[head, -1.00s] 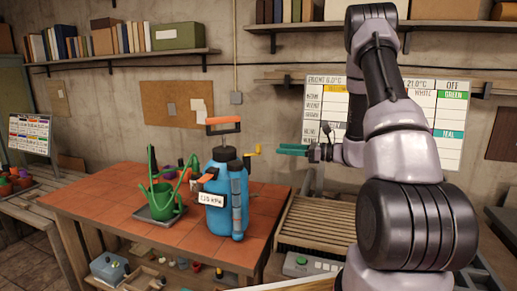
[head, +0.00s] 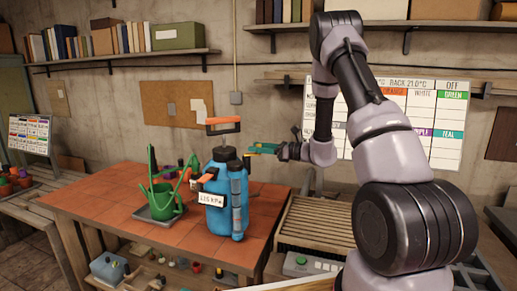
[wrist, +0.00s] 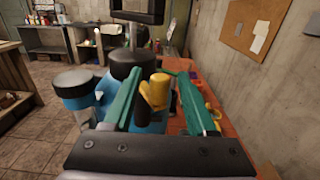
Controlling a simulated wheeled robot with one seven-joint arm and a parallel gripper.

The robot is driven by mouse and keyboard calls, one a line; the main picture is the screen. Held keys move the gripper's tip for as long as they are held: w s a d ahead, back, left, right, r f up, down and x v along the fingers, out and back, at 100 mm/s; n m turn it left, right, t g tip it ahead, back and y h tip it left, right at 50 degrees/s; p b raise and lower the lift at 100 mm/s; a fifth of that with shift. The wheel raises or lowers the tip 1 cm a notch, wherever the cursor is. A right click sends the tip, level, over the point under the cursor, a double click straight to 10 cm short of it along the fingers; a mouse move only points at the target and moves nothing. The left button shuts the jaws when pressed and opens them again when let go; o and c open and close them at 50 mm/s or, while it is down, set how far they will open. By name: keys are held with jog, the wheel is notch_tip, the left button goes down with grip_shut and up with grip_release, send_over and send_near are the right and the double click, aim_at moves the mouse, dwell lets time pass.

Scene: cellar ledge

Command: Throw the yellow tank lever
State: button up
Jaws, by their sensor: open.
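The blue tank (head: 216,215) stands upright on the tiled bench, with a black cap, an orange top handle (head: 223,121) and a label reading about 115 kPa. My gripper (head: 258,147) is at the tank's upper right side, its teal fingers pointing left. The yellow lever is mostly covered by the fingers in the head view. In the wrist view the yellow lever (wrist: 157,92) stands between the open fingers (wrist: 158,98), nearer the left one. I cannot tell whether a finger touches it.
A green watering can (head: 165,200) sits on a tray left of the tank. A slatted wooden rack (head: 315,225) and a small box with a green button (head: 301,262) are at the right. A whiteboard (head: 440,125) hangs behind my arm.

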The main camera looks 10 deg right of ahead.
grip_shut()
jog(key=shift+s+a+m+t+h, duration=0.4)
jog(key=shift+s+m+t+h, duration=0.25)
jog(key=shift+m+t+h, duration=1.3)
jog(key=shift+s+a+m+t+h, duration=0.35)
jog(key=shift+s+m+t+h, duration=0.5)
jog(key=shift+m+h, duration=1.9)
jog(key=shift+s+a+m+t+h, duration=0.45)
jog(key=shift+m+t+h, duration=1.1)
jog(key=shift+h, duration=2.05)
